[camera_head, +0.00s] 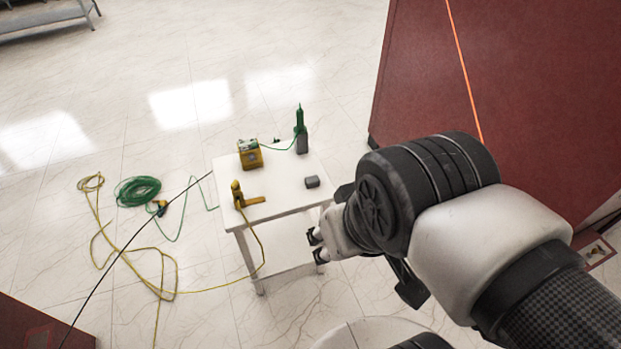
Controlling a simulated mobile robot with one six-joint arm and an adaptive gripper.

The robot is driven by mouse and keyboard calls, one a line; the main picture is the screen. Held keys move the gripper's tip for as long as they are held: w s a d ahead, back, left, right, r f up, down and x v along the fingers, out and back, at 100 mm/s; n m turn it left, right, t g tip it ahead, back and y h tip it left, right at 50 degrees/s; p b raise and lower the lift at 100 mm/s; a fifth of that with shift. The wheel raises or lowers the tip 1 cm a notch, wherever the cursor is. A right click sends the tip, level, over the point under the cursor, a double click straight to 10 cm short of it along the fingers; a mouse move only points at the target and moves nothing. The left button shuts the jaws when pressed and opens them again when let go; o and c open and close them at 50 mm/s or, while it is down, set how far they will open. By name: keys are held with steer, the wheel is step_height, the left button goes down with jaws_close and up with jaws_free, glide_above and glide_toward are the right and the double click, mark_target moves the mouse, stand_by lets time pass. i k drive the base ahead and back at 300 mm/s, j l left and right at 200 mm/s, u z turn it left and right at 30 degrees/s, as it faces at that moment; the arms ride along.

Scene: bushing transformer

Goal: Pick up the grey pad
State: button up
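The grey pad (312,182) appears as a small dark grey block lying on the right part of the white table (284,185). My gripper (316,246) is to the right of the table in the picture, nearer to me than the pad and apart from it. Its two dark fingertips stand apart with nothing seen between them. Part of the gripper is hidden behind my wrist.
On the table stand a yellow box device (250,154), a yellow clamp-like tool (244,197) and a green pointed tool (299,119) by a grey block (302,142). Green (138,191) and yellow cables lie on the floor. A large red cabinet (520,80) stands right.

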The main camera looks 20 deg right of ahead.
mark_target(313, 181)
steer(key=z, duration=2.35)
steer(key=u, duration=2)
steer(key=i+j+z, duration=0.2)
steer(key=i+z, duration=0.2)
steer(key=i+j+z, duration=0.4)
steer(key=i, duration=0.2)
